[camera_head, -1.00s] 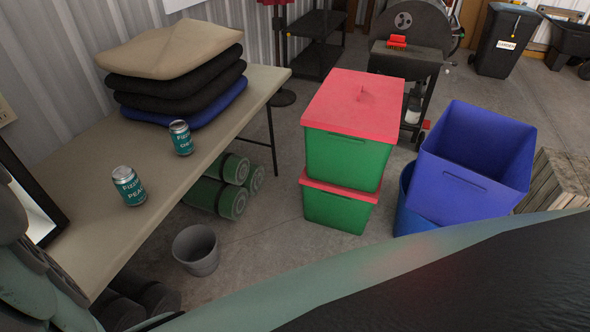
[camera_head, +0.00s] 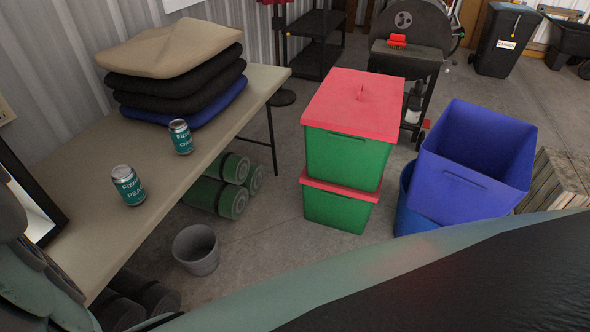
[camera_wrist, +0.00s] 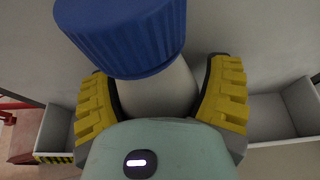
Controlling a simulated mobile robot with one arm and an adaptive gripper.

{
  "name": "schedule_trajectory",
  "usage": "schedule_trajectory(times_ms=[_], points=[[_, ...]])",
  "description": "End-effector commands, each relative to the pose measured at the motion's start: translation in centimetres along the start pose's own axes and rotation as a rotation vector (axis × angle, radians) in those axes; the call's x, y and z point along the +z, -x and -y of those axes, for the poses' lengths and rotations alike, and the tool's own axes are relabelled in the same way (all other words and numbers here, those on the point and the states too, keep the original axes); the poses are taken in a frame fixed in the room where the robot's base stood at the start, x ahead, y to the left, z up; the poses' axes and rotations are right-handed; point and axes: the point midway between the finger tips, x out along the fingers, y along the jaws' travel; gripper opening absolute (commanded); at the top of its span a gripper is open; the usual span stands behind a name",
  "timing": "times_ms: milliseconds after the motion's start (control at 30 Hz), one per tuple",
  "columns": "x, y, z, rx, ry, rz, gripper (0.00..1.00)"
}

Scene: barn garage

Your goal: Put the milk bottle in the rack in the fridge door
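In the wrist view, the milk bottle (camera_wrist: 158,96) has a white body and a large ribbed blue cap (camera_wrist: 125,30). My gripper (camera_wrist: 160,104) has yellow ridged fingers, one on each side of the bottle just below the cap, and is shut on it. A pale grey tray-like rack shows to the right (camera_wrist: 282,112) and left (camera_wrist: 57,128) of the gripper, against a flat grey panel. The bottle's lower part is hidden by my gripper, so I cannot tell whether it touches the rack. The head view shows neither bottle nor fridge clearly.
In the head view, a table (camera_head: 190,185) holds cushions (camera_head: 175,75) and two cans. A reddish object (camera_wrist: 22,140) is at the wrist view's left edge.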

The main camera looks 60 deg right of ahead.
Motion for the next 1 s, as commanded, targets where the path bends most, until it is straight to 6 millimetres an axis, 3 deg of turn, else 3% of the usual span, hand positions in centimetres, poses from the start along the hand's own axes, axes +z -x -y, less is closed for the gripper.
schedule_trajectory(times_ms=[200, 567, 767, 1000], points=[[0.0, 0.0, 0.0, -0.001, -0.001, 0.0, 1.0], [0.1, 0.5, 0.1, -0.002, -0.001, 0.0, 1.0], [0.0, 2.7, 0.1, -0.007, -0.003, 0.0, 1.0], [-0.1, 6.8, 0.2, -0.009, -0.004, -0.001, 1.0]])
